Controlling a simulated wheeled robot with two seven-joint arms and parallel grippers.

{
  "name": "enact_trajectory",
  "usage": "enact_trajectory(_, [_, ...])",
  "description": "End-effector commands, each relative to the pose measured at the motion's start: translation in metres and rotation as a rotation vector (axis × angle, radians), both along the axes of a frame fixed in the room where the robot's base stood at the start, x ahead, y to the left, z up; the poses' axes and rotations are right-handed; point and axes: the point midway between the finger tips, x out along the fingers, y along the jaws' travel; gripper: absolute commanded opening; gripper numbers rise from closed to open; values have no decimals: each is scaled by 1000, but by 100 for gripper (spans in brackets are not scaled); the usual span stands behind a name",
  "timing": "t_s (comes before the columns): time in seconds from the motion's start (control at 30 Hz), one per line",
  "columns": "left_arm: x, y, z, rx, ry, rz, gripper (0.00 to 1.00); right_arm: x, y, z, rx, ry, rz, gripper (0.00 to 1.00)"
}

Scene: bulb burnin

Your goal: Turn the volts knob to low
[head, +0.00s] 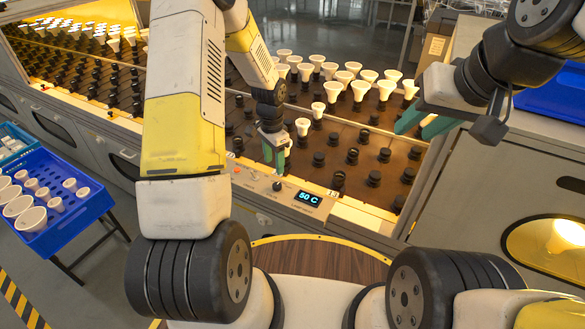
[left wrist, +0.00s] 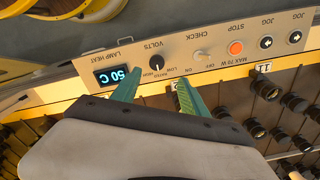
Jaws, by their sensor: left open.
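The volts knob (left wrist: 157,62) is a small black dial on the grey control panel, seen upside down in the left wrist view. Its low, rated and high marks lie on the side facing my gripper. I cannot tell for sure which mark it points at. In the head view the knob (head: 277,186) is just below my left gripper (head: 275,152). The left gripper (left wrist: 160,82) is open and empty, its green fingertips apart and short of the knob, not touching it. My right gripper (head: 426,122) is open and empty, raised at the right.
A blue tray (head: 62,222) stands left.

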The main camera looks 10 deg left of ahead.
Motion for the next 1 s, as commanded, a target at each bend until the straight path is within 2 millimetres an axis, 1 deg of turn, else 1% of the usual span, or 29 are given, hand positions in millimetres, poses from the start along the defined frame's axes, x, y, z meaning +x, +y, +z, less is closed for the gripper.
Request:
enact_trajectory(0.03, [0, 0, -9, 0, 9, -9, 52, 0, 0, 0, 0, 0, 0, 36])
enact_trajectory(0.27, [0, 0, -34, 1, 18, -24, 52, 0, 0, 0, 0, 0, 0, 36])
enact_trajectory(0.5, [0, -1, -72, 0, 18, -24, 52, 0, 0, 0, 0, 0, 0, 36])
enact_trajectory(0.6, [0, -1, -84, 1, 17, -23, 52, 0, 0, 0, 0, 0, 0, 36])
enact_trajectory(0.77, [1, -1, -93, 1, 16, -22, 52, 0, 0, 0, 0, 0, 0, 36])
enact_trajectory(1.0, [1, 0, -94, 1, 14, -22, 52, 0, 0, 0, 0, 0, 0, 36])
